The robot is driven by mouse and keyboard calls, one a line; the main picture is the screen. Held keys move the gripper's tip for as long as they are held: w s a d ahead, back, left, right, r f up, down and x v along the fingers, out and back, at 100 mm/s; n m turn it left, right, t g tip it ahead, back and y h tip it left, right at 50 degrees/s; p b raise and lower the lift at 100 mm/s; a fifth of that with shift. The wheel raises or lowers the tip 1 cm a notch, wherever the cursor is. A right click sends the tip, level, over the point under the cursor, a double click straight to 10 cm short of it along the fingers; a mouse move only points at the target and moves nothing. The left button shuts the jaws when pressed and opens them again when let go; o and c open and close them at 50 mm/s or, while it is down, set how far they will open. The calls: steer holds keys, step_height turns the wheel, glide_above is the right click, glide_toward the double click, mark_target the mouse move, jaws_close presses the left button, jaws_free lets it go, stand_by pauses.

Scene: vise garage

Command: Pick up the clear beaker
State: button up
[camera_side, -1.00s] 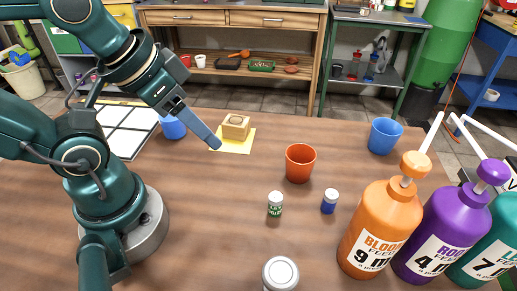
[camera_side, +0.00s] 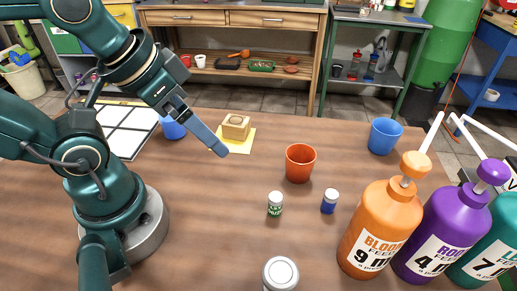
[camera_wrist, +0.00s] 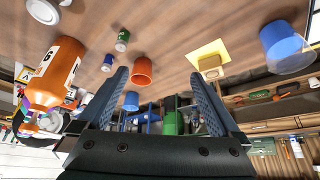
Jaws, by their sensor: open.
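An orange cup (camera_side: 300,163) stands upright to the right of the gripper. It also shows between the fingers in the wrist view (camera_wrist: 142,71), farther off.
A blue cup (camera_side: 385,136) stands at the back right; another blue cup (camera_side: 172,128) is behind my arm. Two small vials (camera_side: 275,204) (camera_side: 329,201), a lidded jar (camera_side: 280,273) and large pump bottles (camera_side: 374,234) stand front and right. The wooden block (camera_side: 235,127) sits on its yellow note.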

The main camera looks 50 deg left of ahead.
step_height(320, 180, up, 4)
steer(key=m+g+y, duration=0.7)
steer(key=m+y, duration=0.7)
steer(key=m, duration=0.4)
glide_above(177, 123)
steer(key=d, duration=0.1)
steer(key=shift+h, duration=0.3)
steer(key=f, duration=1.7)
steer(key=shift+w+d, duration=0.1)
steer(key=shift+d, duration=0.1)
steer(key=shift+x, duration=2.6)
steer(key=shift+w, duration=0.1)
steer(key=c, duration=1.4)
steer(key=shift+c, duration=0.2)
